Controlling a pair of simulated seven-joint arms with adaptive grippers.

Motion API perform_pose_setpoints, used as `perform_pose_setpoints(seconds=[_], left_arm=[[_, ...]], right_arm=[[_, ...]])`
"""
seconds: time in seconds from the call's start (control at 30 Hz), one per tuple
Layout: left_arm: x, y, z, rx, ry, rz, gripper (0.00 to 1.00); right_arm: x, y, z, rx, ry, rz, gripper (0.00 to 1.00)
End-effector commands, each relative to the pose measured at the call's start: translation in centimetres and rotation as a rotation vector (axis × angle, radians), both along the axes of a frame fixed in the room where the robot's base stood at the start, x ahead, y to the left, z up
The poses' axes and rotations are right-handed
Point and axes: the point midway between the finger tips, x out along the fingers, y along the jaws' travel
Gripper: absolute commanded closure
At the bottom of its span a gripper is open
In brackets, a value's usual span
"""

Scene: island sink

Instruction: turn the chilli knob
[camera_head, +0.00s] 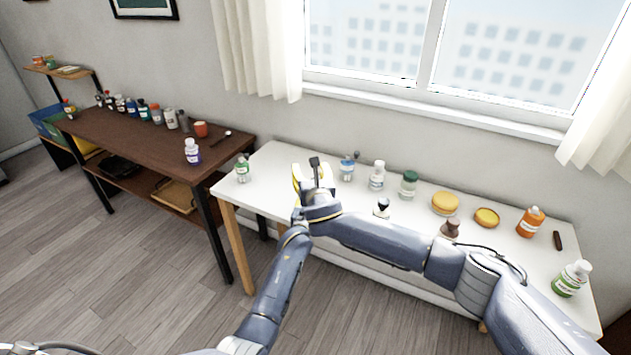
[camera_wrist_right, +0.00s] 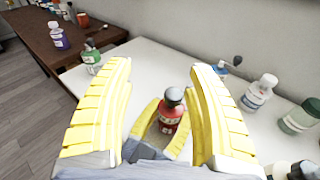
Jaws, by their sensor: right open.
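The chilli bottle (camera_wrist_right: 171,118) is small and red, with a pale label and a dark knob (camera_wrist_right: 173,96) on top. It shows in the right wrist view between my right gripper's two long yellow fingers. My right gripper (camera_wrist_right: 160,85) is open around the knob with a clear gap on both sides, not touching it. The shorter yellow fingers of my left gripper (camera_wrist_right: 160,130) close in on both sides of the bottle's body, low down. In the head view my right gripper (camera_head: 313,180) is over the white table's left part. Much of the bottle and left gripper is hidden there.
The white table (camera_head: 268,163) holds a green bottle (camera_head: 242,168) at left, and a blue bottle (camera_head: 348,166), white bottle (camera_head: 377,176) and green-capped jar (camera_head: 409,185) to the right. A brown table (camera_head: 130,140) with several bottles stands further left.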

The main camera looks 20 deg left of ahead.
Motion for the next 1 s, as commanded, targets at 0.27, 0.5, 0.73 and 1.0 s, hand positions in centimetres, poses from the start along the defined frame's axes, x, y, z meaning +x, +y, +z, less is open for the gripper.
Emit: perform_pose_setpoints(seconds=[0.27, 0.5, 0.73, 1.0], left_arm=[[0.0, 0.0, 0.0, 0.000, 0.000, 0.000, 0.84], [0.0, 0.0, 0.0, 0.000, 0.000, 0.000, 0.84], [0.0, 0.0, 0.0, 0.000, 0.000, 0.000, 0.84], [0.0, 0.0, 0.0, 0.000, 0.000, 0.000, 0.84]], right_arm=[[1.4, -1.4, 0.4, -0.029, -0.041, 0.260, 0.44], [1.5, -4.3, -1.1, -0.107, 0.013, 0.452, 0.44], [1.4, -7.6, -2.6, -0.179, 0.092, 0.556, 0.44], [1.3, -9.3, -3.6, -0.216, 0.142, 0.601, 0.44]])
